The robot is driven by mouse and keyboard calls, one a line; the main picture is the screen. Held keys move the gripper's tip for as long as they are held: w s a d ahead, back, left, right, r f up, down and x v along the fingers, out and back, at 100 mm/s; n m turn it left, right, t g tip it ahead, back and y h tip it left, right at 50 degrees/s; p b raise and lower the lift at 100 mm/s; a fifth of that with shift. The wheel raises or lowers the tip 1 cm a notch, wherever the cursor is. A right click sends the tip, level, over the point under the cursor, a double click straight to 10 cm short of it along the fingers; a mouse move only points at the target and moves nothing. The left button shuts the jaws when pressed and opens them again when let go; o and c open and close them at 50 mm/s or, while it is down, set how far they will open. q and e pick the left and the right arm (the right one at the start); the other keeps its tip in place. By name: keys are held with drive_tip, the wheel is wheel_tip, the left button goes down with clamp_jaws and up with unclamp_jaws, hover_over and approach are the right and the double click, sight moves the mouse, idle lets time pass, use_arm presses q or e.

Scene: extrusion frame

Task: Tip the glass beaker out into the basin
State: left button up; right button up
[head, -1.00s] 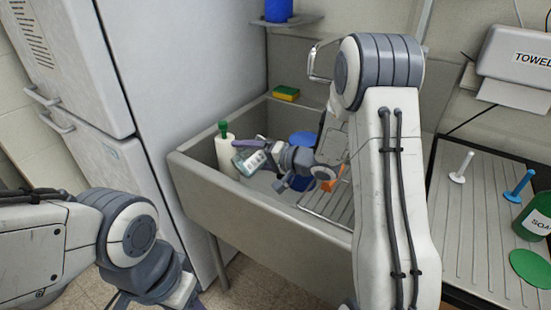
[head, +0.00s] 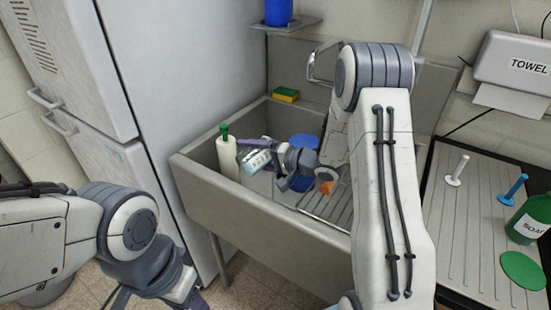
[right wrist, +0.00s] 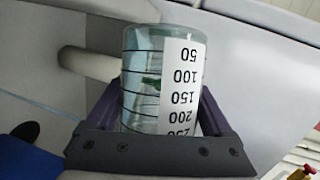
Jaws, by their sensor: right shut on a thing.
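My right gripper (head: 262,154) is shut on the glass beaker (head: 256,162) and holds it above the left part of the grey basin (head: 265,205). The beaker is clear and tilted well off upright, with a white scale label. In the right wrist view, the beaker (right wrist: 148,80) sits between the two purple fingers of the gripper (right wrist: 155,115), and its numbers read upside down. I cannot tell whether anything is inside it. My left gripper (head: 180,292) shows only partly at the bottom left, away from the basin; its fingers are not clear.
A white bottle with a green top (head: 227,152) stands close left of the beaker. A blue object (head: 304,141) and an orange object (head: 327,187) are in the basin. A sponge (head: 286,94) rests on the back rim.

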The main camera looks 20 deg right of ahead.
drive_tip(key=shift+w+d+r+m+y+p, duration=0.1)
drive_tip(key=shift+d+r+m+y+p, duration=0.35)
drive_tip(key=shift+p, duration=0.8)
